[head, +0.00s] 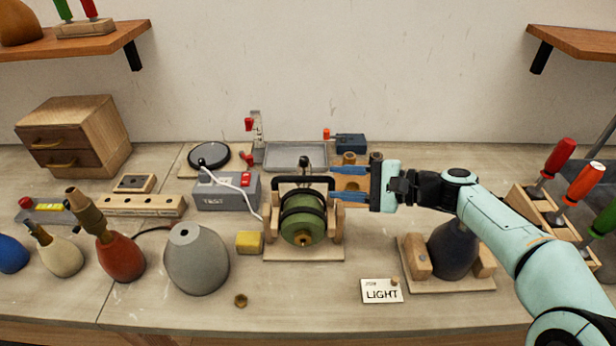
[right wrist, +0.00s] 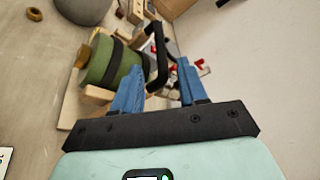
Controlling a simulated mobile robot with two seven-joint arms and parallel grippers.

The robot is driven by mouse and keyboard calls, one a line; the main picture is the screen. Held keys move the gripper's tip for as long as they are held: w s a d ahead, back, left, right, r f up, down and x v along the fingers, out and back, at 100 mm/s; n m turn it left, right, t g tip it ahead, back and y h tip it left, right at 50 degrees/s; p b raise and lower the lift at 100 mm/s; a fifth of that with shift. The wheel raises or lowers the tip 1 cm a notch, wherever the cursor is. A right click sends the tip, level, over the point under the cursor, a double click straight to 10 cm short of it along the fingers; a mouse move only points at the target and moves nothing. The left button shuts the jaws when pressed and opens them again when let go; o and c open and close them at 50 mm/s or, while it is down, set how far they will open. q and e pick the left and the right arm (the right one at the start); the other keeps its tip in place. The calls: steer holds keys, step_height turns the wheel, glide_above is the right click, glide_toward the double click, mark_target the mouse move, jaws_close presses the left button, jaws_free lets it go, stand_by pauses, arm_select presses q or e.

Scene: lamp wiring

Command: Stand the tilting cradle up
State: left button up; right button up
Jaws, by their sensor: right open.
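The tilting cradle (head: 329,237) stands on a wooden base in the middle of the bench. It holds a green lamp body (head: 300,229) lying on its side under a black strap, a brass end facing me. The cradle's black handle (head: 300,181) arches above and behind the body. My right gripper (head: 334,182) is open at the handle's right end, coming from the right. In the right wrist view the blue fingers (right wrist: 160,68) lie on either side of the black handle (right wrist: 160,52), with visible gaps. The green body (right wrist: 115,63) shows beyond the left finger. My left gripper is out of view.
A yellow block (head: 249,243) sits close left of the cradle, beside a grey lamp body (head: 196,262). The TEST box (head: 226,193) stands behind left. A LIGHT card (head: 382,291) and a dark lamp body (head: 453,249) in a holder are at right. The front middle is mostly clear.

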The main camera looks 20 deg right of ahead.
mark_target(317, 180)
steer(key=x, duration=0.8)
steer(key=shift+d, duration=0.1)
jaws_close()
